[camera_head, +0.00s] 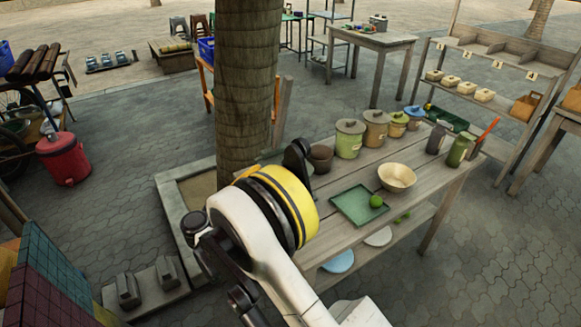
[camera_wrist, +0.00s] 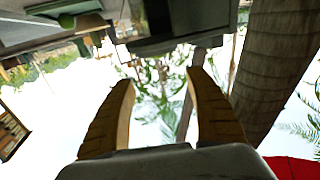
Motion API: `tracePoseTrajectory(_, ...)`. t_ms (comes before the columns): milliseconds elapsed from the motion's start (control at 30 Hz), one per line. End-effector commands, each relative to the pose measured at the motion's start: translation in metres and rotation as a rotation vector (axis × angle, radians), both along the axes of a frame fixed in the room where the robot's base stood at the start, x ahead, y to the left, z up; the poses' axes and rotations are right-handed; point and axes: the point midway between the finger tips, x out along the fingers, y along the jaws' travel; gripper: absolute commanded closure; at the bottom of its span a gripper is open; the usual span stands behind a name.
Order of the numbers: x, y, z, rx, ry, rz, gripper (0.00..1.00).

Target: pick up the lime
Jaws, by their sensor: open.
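The lime (camera_head: 376,201) is a small round bright green fruit. It rests at the right side of a shallow green tray (camera_head: 352,213) on the wooden table, in the head view. My gripper (camera_wrist: 160,75) is open in the wrist view, with its two tan fingers apart and nothing between them. In the head view my arm rises left of the tray, and its fingers cannot be made out there. A green rounded shape shows at the top left of the wrist view; I cannot tell whether it is the lime.
A cream bowl (camera_head: 396,178) stands just behind the tray. Several lidded pots, including a green one (camera_head: 348,140), line the table's back. A green bottle (camera_head: 459,151) stands at the right end. A tree trunk (camera_head: 246,80) rises behind my arm. Plates lie on the lower shelf.

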Motion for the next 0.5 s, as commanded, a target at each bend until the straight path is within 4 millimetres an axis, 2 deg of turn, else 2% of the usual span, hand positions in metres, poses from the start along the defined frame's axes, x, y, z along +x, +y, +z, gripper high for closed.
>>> tracePoseTrajectory(200,0.029,-0.024,-0.003,0.0,0.003,-0.003,0.36)
tracePoseTrajectory(500,0.053,-0.043,-0.01,-0.001,0.004,-0.003,0.36)
